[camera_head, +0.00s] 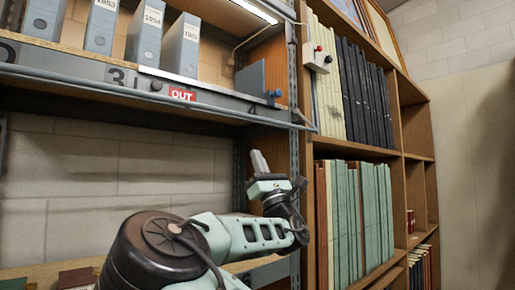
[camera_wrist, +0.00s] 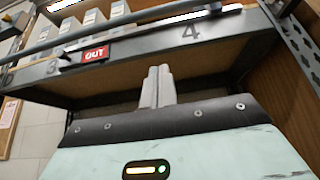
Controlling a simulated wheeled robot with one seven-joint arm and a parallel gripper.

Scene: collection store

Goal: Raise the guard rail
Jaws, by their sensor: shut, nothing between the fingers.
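The guard rail (camera_head: 60,74) is a thin grey bar running along the front of the upper shelf, low against its edge, below the red OUT label. My gripper (camera_head: 259,160) is below the right part of the shelf, fingers pointing up, apart from the rail. In the wrist view, the fingers of my gripper (camera_wrist: 158,85) are together and empty, in front of the shelf's underside.
Several grey binders (camera_head: 146,32) stand on the upper shelf, with a blue block (camera_head: 251,80) at its right end. A small box with a red knob (camera_head: 318,57) is on the right post. A bookcase (camera_head: 405,110) stands to the right. The space below the shelf is open.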

